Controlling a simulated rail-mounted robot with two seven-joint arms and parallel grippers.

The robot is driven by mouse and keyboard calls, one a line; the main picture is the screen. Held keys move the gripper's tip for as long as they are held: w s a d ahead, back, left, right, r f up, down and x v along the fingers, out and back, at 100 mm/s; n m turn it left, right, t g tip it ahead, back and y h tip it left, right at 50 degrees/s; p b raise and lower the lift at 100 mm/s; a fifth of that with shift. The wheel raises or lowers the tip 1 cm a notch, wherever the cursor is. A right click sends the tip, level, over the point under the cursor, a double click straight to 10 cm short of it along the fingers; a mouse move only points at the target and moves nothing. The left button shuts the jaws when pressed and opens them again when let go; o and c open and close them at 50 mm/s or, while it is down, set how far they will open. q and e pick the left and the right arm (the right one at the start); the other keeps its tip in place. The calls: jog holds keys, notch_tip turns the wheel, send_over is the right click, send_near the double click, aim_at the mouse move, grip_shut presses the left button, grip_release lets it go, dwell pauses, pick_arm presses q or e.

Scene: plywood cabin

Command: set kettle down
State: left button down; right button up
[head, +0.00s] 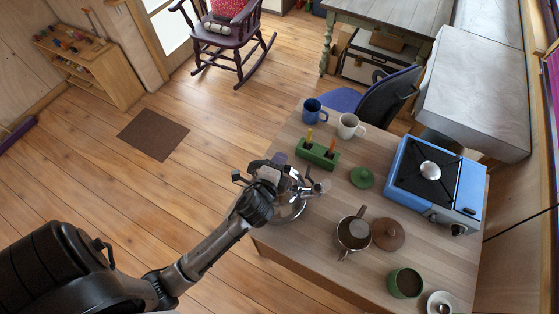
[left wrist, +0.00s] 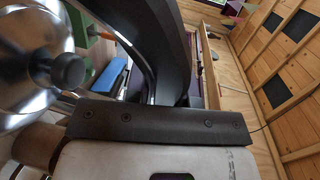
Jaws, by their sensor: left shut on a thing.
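The kettle (head: 290,207) is shiny metal and sits at the left side of the wooden table, partly hidden under my left gripper (head: 268,175). The left gripper is shut on the kettle at its top. In the left wrist view the kettle's shiny body (left wrist: 25,65) and dark lid knob fill the left side, close to the gripper. I cannot tell whether the kettle's base touches the tabletop (head: 305,240). My right gripper is not in view.
A green block with upright tools (head: 317,155) stands just behind the kettle. Blue (head: 311,112) and white (head: 348,125) mugs are farther back. A brown pot (head: 353,233), brown lid (head: 388,234), green lid (head: 362,178), green cup (head: 405,283) and blue stove (head: 436,182) stand rightward.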

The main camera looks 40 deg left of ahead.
pick_arm(q)
jog(key=shift+r, duration=0.15)
dwell(0.3)
jog(key=shift+f, duration=0.5)
dwell(0.4)
jog(key=c, duration=1)
grip_release()
jog(key=shift+o, duration=0.6)
jog(key=shift+f+b, duration=0.3)
jog(key=b+v, duration=0.2)
jog(key=v, duration=1.1)
jog(key=shift+s+r+b, duration=0.25)
jog(key=shift+s+b, duration=0.1)
